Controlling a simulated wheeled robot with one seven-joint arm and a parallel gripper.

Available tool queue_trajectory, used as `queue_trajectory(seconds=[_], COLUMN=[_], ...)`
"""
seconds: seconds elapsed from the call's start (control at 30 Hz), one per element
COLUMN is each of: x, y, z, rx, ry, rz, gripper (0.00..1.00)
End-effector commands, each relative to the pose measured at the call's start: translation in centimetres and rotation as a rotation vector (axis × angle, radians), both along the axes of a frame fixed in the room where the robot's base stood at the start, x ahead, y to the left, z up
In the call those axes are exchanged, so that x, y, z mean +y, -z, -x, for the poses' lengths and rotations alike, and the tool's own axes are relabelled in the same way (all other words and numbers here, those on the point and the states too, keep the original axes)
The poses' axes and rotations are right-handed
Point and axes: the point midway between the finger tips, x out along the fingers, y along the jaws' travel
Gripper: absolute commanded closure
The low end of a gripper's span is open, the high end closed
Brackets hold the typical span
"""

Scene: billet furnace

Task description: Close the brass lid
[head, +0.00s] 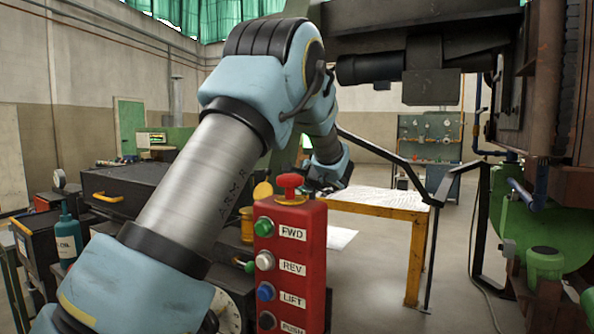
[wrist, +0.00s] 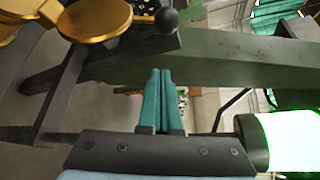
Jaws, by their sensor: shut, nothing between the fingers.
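The brass lid (head: 262,191) is a round gold disc in the head view, standing raised above a brass cup (head: 247,225). The red button box hides part of both. In the wrist view a round brass disc, which looks like the lid (wrist: 95,17), is at the upper left, with more brass beside it at the corner. My gripper (wrist: 160,75) has its teal fingers together and empty, in the lower middle of the wrist view, apart from the brass. In the head view the wrist end of my arm is beyond the red box, and the fingertips cannot be made out.
A red button box (head: 290,265) stands close in front. A green beam (wrist: 220,75) crosses the wrist view beyond my fingers, and a black ball knob (wrist: 167,19) sits near the disc. A yellow-framed table (head: 415,255) stands behind. Dark boxes are at left, machinery at right.

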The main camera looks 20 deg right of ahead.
Motion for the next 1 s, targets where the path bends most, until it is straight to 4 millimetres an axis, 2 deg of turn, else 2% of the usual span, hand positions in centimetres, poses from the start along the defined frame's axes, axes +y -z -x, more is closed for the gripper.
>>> queue_trajectory(seconds=[0.03, 0.1, 0.3, 1.0], x=[0.6, 1.4, 2.9, 3.3], y=[-0.9, -1.3, -1.8, -1.3], z=[0.1, 0.7, 1.6, 2.0], rx=[0.002, 0.001, 0.001, -0.039], ry=[-0.001, 0.000, 0.000, 0.001], rz=[0.000, 0.000, 0.000, 0.041], gripper=[1.00, 1.00, 1.00, 1.00])
